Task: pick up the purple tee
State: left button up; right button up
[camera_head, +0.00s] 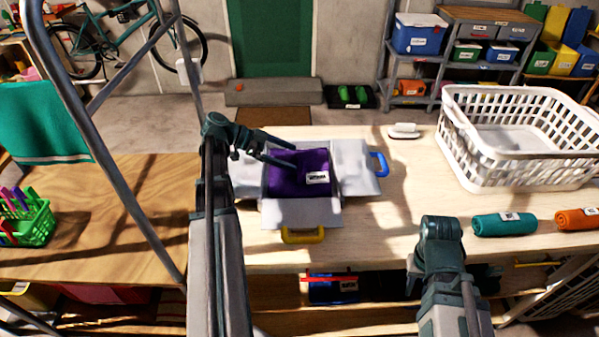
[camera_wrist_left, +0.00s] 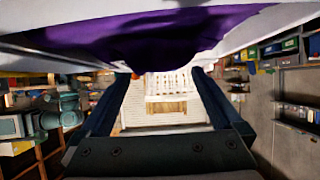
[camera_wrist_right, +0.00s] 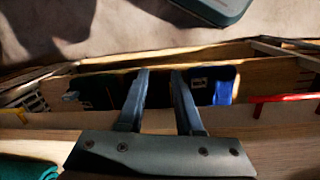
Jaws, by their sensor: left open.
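The purple tee (camera_head: 285,181) lies folded on the middle of a pale grey folding board (camera_head: 300,213) on the table, with a white label on it. The tee also fills the top of the left wrist view (camera_wrist_left: 150,40). My left gripper (camera_head: 294,157) is open over the tee, its fingers apart and nothing held between them. I cannot tell whether a finger touches the cloth. My right gripper (camera_wrist_right: 158,72) has its fingers apart and empty near the table's front edge. In the head view its fingers are hidden behind my right arm.
A white laundry basket (camera_head: 515,170) stands at the right. A rolled teal towel (camera_head: 490,225) and an orange one (camera_head: 578,219) lie in front of it. The board has yellow (camera_head: 303,236) and blue (camera_head: 379,164) handles. A white brush (camera_head: 404,131) lies behind. A green basket (camera_head: 28,221) stands left.

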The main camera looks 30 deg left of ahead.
pick_arm(q)
jog(key=shift+b+x, duration=0.3)
jog(key=shift+x, duration=0.65)
jog(key=shift+w+d+f, duration=0.15)
jog(key=shift+d+f, duration=0.05)
jog(key=shift+d, duration=0.15)
jog(key=shift+c, duration=0.3)
jog(key=c, duration=1.2)
jog(key=shift+r, duration=0.2)
notch_tip(320, 180, up, 10)
jog(key=p, duration=1)
jog(key=shift+f, duration=0.1)
